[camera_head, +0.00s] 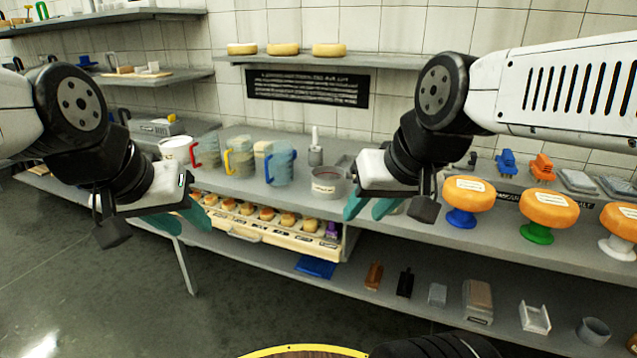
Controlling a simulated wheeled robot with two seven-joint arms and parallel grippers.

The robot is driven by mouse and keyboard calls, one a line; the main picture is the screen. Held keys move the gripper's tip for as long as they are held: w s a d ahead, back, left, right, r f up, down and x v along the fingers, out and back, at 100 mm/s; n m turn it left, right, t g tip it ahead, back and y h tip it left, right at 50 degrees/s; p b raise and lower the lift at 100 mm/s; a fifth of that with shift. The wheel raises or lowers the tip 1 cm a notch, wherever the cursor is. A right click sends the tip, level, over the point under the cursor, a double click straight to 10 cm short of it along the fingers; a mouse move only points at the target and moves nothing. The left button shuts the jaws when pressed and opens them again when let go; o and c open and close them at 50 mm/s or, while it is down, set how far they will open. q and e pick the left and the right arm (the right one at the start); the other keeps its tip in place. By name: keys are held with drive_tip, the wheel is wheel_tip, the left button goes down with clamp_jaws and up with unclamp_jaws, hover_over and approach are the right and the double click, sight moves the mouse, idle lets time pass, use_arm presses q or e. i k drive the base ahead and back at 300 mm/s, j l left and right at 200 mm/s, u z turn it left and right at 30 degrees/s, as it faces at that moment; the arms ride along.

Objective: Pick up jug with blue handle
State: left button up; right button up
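The jug with the blue handle (283,168) stands upright on the workbench, clear-bodied, with its blue handle on its left side. It is the rightmost of three jugs. My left gripper (190,228) hangs in front of the bench, left of the blue-handled jug and apart from it. Its teal fingers are spread and nothing is between them. My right gripper (364,216) is to the right of the jug, also apart from it, with its teal fingers spread and empty.
A yellow-handled jug (240,160) and a red-handled jug (208,152) stand close on the left. A grey round container (328,184) stands to the right, near my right gripper. Orange cheese wheels on stands (549,208) are farther right. A shelf (390,62) hangs above.

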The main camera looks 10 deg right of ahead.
sight(277, 162)
drive_tip(key=i+l+u, duration=0.1)
drive_tip(key=i, duration=0.6)
drive_tip(key=i+l+u, duration=0.1)
drive_tip(key=i, duration=0.55)
